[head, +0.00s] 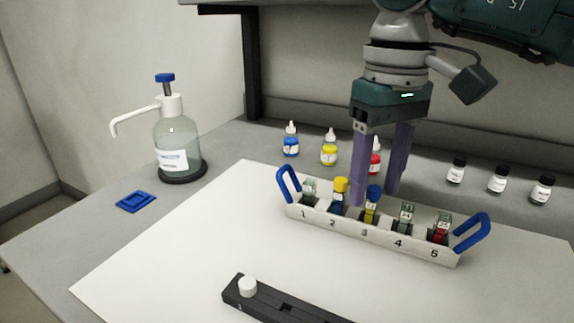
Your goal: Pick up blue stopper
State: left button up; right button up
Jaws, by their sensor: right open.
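The blue stopper (374,191) sits on top of a cuvette with yellow contents (371,211) in slot 3 of a white rack (378,239) with blue end handles. My right gripper (375,199) points straight down above the rack, with its two purple fingers apart. In the picture the stopper shows between the fingertips; I see no clear contact. A yellow stopper (341,184) on a cuvette with blue contents stands in slot 2, close to the left finger. My left gripper is out of view.
Blue (291,144), yellow (329,151) and red (375,160) dropper bottles stand behind the rack. Black-capped vials (497,181) are at the right. A pump bottle (176,145) and blue tray (135,202) are at the left. A black holder (285,306) lies in front.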

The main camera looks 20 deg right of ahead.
grip_shut()
dwell(0.4)
